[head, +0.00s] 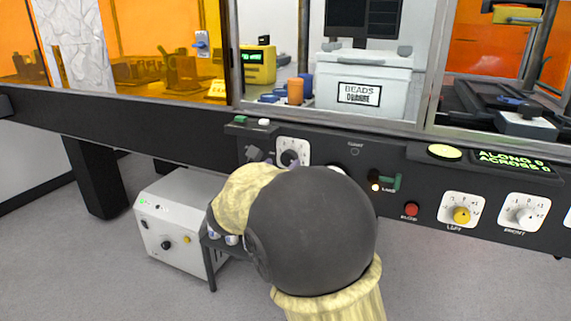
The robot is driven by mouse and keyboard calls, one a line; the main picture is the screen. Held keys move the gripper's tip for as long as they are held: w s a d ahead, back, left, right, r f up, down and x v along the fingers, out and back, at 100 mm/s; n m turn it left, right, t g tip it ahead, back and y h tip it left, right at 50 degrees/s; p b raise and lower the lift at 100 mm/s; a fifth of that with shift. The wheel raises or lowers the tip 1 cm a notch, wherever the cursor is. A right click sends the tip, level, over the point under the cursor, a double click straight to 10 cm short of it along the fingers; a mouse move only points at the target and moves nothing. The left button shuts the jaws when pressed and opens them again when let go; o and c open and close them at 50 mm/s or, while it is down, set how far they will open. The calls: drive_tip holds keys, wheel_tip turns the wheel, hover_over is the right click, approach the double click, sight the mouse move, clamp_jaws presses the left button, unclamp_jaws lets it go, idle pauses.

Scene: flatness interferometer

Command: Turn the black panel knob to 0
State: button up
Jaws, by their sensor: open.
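A black knob (289,158) sits on a white dial plate on the front of the dark panel, left of the middle in the head view. Its lower part is close to my arm, and I cannot read its setting. My gripper (268,157) shows only in part, as grey pieces just left of the dial, beyond the yellowish wrist cover. It is open. Most of it is hidden behind my arm, and I cannot tell whether it touches the knob.
A yellow knob (461,215), a white knob (523,215) and a red button (411,209) are on the panel to the right. A white box (175,225) stands on the floor below. Glazed windows rise above the panel.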

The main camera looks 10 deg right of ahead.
sight(286, 160)
drive_tip(key=shift+x, duration=1.95)
drive_tip(key=c, duration=1)
